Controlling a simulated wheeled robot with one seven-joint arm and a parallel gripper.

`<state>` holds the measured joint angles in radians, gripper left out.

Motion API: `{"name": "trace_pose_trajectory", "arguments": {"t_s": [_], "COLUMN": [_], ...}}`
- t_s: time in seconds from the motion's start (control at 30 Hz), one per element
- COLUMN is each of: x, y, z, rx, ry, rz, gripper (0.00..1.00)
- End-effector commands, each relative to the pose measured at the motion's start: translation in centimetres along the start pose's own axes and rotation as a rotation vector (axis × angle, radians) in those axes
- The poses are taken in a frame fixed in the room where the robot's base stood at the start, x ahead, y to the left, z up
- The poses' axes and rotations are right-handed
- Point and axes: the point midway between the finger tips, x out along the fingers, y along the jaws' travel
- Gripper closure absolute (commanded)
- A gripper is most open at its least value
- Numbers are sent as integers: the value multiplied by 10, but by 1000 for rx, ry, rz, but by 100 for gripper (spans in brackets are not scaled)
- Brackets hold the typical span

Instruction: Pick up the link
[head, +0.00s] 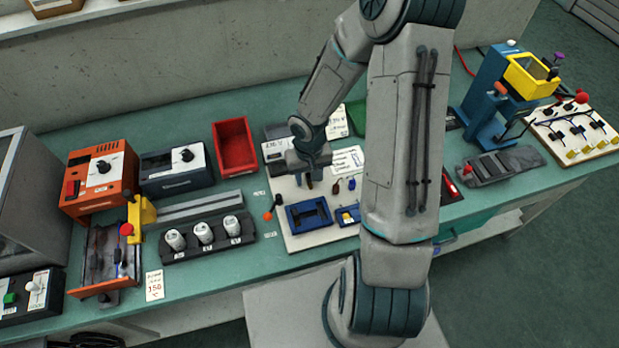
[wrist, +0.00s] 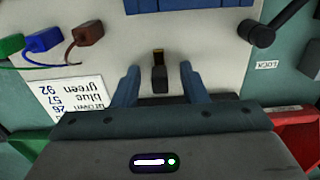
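A small dark upright piece with a brownish top, which looks like the link (wrist: 158,72), stands on the pale board in the wrist view. My gripper (wrist: 162,78) is open, with one blue-grey finger on each side of this piece. Gaps show between the piece and both fingers, so it is not held. In the head view my gripper (head: 309,180) points down at the back of the pale board (head: 290,241), and the piece is hard to make out between the fingers.
A blue fixture (head: 308,214) sits on the board in front of my gripper. A black lever (wrist: 262,33) stands at one side. Brown (wrist: 84,34), blue (wrist: 44,39) and green (wrist: 11,45) plugs lie at the other. A red bin (head: 235,146) stands to the left in the head view.

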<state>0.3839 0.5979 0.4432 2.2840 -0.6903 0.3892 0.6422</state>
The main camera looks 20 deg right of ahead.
Motion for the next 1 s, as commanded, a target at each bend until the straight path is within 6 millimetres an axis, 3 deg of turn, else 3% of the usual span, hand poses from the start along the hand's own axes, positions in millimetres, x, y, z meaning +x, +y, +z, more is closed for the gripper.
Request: {"name": "trace_pose_trajectory", "arguments": {"t_s": [0.03,0.13,0.63,0.87,1.0], "x": [0,0,-9,-45,-63], "y": [0,0,0,1,22], "z": [0,0,-1,-1,26], "rx": [0,0,1,3,9], "ry": [0,0,3,7,3], "rz": [0,0,0,1,3], "gripper": [74,100,100,100,100]}}
